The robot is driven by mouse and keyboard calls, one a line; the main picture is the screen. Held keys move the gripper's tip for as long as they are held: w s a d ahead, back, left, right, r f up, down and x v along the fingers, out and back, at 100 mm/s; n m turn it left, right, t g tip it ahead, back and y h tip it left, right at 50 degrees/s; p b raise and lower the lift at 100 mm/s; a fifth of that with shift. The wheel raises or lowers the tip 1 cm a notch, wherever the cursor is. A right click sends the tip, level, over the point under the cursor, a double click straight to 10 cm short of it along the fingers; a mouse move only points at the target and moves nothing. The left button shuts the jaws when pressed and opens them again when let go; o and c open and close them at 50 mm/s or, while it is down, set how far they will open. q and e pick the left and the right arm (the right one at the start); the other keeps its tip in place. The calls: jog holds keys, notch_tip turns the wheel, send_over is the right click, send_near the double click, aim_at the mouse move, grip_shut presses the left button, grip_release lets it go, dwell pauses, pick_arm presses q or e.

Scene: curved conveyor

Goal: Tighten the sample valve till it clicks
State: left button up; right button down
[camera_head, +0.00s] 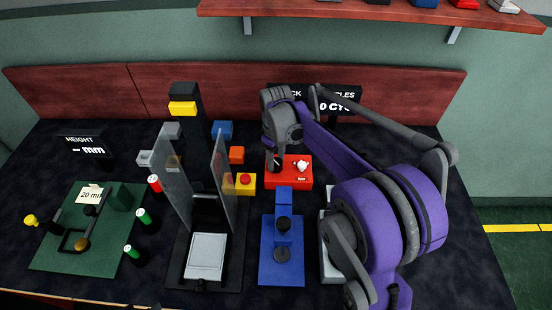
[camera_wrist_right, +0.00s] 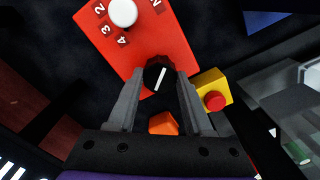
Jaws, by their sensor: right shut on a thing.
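The red box (camera_head: 294,183) stands on the dark table at the back centre. It carries a white knob (camera_wrist_right: 123,12) with printed numbers beside it, and a round black knob with a white line (camera_wrist_right: 156,78). I take the black knob for the sample valve, though no label confirms it. My right gripper (camera_head: 271,160) reaches down over the box's left side. In the right wrist view its fingers (camera_wrist_right: 158,84) are closed on opposite sides of the black knob. In the head view my gripper mostly hides that knob. My left gripper is out of view.
A yellow box with a red button (camera_head: 245,182) and an orange block (camera_head: 237,155) are close to the left of the red box. A blue stand (camera_head: 281,267) is in front. Clear upright panels (camera_head: 178,180) stand further left. A green board (camera_head: 60,262) lies far left.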

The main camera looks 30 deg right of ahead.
aim_at(276, 162)
jog(key=shift+m, duration=2)
jog(key=shift+c, duration=1.5)
grip_release()
jog(key=shift+r, duration=0.15)
notch_tip(276, 162, up, 11)
jog(key=p, duration=0.1)
jog(key=shift+f+p, duration=0.2)
jog(key=shift+p, duration=0.1)
